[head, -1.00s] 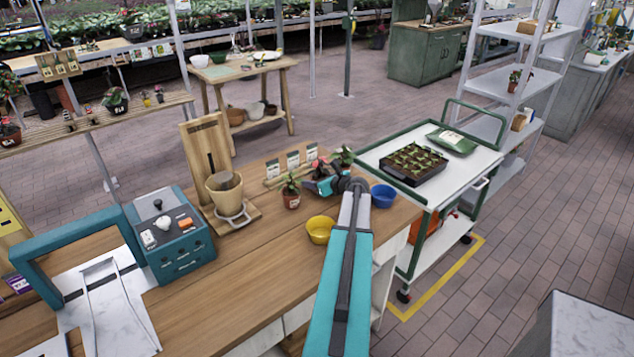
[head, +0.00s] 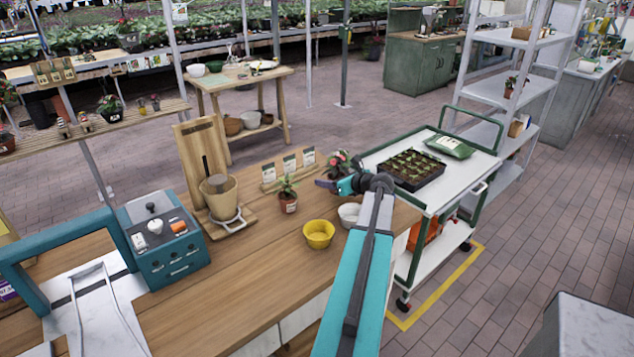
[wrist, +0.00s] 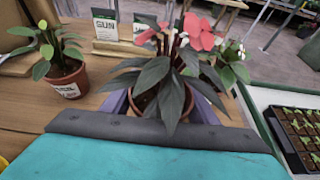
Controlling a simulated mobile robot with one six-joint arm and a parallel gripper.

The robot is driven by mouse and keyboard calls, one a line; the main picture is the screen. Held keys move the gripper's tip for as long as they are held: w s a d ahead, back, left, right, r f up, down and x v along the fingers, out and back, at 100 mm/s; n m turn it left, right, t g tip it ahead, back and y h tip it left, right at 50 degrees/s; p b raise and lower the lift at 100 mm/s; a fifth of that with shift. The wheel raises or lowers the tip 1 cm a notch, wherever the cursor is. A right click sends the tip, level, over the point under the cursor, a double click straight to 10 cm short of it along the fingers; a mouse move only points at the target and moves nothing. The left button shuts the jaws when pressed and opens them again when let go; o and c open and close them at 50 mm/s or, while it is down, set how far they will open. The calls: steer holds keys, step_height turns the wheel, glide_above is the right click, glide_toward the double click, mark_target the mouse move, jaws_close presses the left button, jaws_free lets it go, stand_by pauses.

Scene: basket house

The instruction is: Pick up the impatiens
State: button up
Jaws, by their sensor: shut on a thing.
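The impatiens (wrist: 170,75) has coral-red flowers and dark pointed leaves in a terracotta pot (wrist: 150,106). In the wrist view it stands upright between the purple fingers of my gripper (wrist: 160,92), which are shut on its pot. Leaves hide much of the pot and the fingertips. In the head view, pinkish flowers (head: 338,160) show just above my gripper (head: 330,184) near the workbench's back edge. The pot is hidden there, and I cannot tell whether it is off the bench.
A green potted plant (head: 288,194) stands left of my gripper. A yellow bowl (head: 319,235) and a white bowl (head: 348,213) are nearer. Seed packets (head: 290,164) stand behind. A white cart (head: 382,152) with a seedling tray (head: 413,167) is at right.

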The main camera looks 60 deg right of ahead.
steer(key=s, duration=0.2)
steer(key=s+b, duration=0.1)
steer(key=s, duration=0.5)
steer(key=shift+s+d+r+b, duration=0.1)
steer(key=shift+d+r+b, duration=0.25)
steer(key=shift+r, duration=0.05)
steer(key=shift+r, duration=0.1)
